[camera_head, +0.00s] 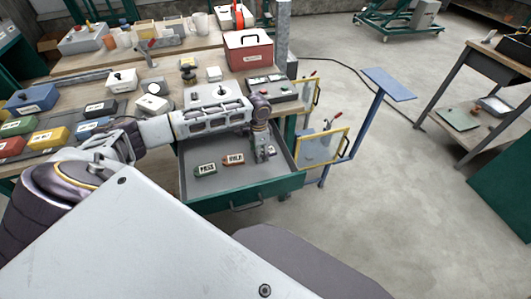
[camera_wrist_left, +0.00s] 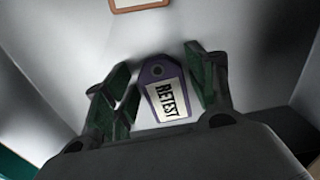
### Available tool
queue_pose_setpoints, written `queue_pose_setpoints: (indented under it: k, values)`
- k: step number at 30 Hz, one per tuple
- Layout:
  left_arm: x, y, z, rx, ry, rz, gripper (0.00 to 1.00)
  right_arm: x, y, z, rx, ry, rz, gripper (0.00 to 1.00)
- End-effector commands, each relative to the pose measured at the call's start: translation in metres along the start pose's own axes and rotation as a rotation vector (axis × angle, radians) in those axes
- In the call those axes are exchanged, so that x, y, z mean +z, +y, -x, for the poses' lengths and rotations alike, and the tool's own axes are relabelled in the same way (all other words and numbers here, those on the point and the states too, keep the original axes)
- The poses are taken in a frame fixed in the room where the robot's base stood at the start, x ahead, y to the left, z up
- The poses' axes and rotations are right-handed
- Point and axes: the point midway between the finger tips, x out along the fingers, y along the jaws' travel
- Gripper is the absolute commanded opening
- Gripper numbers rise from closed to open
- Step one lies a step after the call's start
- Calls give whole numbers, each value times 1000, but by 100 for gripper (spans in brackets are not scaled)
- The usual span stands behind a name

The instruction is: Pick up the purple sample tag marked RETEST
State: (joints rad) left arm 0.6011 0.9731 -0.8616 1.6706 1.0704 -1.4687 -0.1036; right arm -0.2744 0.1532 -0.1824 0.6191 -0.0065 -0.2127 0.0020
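The purple tag marked RETEST (camera_wrist_left: 162,92) lies flat on the grey drawer floor in the left wrist view, its holed end away from the wrist. My left gripper (camera_wrist_left: 157,64) is open, with one green-grey finger on each side of the tag and a small gap visible on both sides. In the head view my left gripper (camera_head: 263,150) reaches down into the right part of the open drawer (camera_head: 215,192); there I cannot make out the purple tag clearly beside the fingers. My right gripper is in neither view.
A green tag (camera_head: 205,170) and an orange-red tag (camera_head: 233,159) lie in the drawer left of the gripper. The drawer walls stand close around. The workbench above holds a red box (camera_head: 248,50), several coloured bins and small parts. Open floor lies to the right.

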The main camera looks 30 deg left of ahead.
Motion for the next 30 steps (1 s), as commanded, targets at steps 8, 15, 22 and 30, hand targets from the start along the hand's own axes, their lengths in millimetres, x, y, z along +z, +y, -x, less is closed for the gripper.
queue_pose_setpoints:
  k: [8,15,22,30]
  values:
    - [0,0,0,0,0,0,28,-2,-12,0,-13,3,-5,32]
    - [0,0,1,0,0,0,27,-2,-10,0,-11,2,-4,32]
    - [-1,0,16,-1,2,0,27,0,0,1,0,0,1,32]
    - [0,0,52,-1,2,0,27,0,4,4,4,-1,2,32]
